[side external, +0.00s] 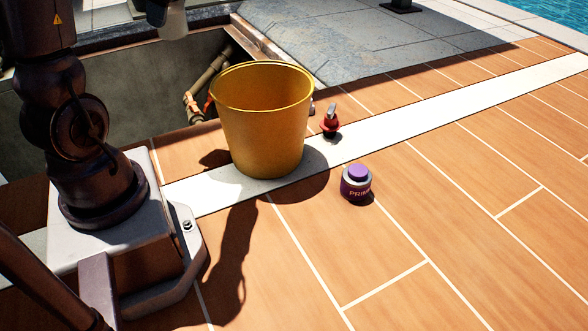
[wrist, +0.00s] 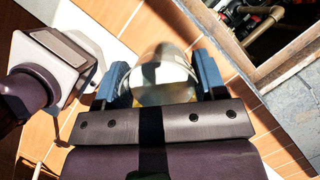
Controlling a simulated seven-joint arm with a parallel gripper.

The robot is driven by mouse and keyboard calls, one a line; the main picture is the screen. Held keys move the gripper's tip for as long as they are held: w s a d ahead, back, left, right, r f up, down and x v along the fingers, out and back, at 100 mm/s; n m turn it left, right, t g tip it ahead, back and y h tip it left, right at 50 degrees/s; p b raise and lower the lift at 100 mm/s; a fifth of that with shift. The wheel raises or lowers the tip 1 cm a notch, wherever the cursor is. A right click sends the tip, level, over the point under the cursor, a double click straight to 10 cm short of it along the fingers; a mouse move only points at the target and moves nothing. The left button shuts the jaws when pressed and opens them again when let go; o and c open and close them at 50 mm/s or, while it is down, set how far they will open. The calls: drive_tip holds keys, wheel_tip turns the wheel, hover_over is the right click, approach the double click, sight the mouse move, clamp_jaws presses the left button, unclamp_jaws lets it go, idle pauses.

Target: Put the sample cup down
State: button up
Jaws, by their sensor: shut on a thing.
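The sample cup (wrist: 165,82) is a pale, see-through cup in the wrist view. It sits between the two blue fingers of my gripper (wrist: 163,74), which are shut on its sides. Tiles and a white strip show beyond the cup. Its lower part is partly hidden by the gripper body, and I cannot tell its height above the floor.
A yellow bucket (side external: 262,125) stands on the white strip (side external: 430,107). A red-handled tool (side external: 330,122) and a purple primer can (side external: 356,184) are to its right. An open pit (side external: 150,85) with pipes lies behind. Tiles at right (side external: 480,220) are clear.

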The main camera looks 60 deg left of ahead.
drive_tip(key=w+d+m+t+y, duration=0.1)
drive_tip(key=w+d+m+t, duration=0.1)
drive_tip(key=w+d+m, duration=0.8)
drive_tip(key=d+m+t, duration=0.3)
drive_tip(key=d+m, duration=0.1)
drive_tip(key=d, duration=2.1)
drive_tip(key=shift+m, duration=0.3)
drive_tip(key=shift+w+d+f, duration=0.1)
drive_tip(key=shift+f, duration=4.6)
drive_tip(key=shift+w+d+f, duration=0.1)
drive_tip(key=shift+f, duration=4.65)
drive_tip(key=shift+w+d+f, duration=0.1)
drive_tip(key=shift+f, duration=4.6)
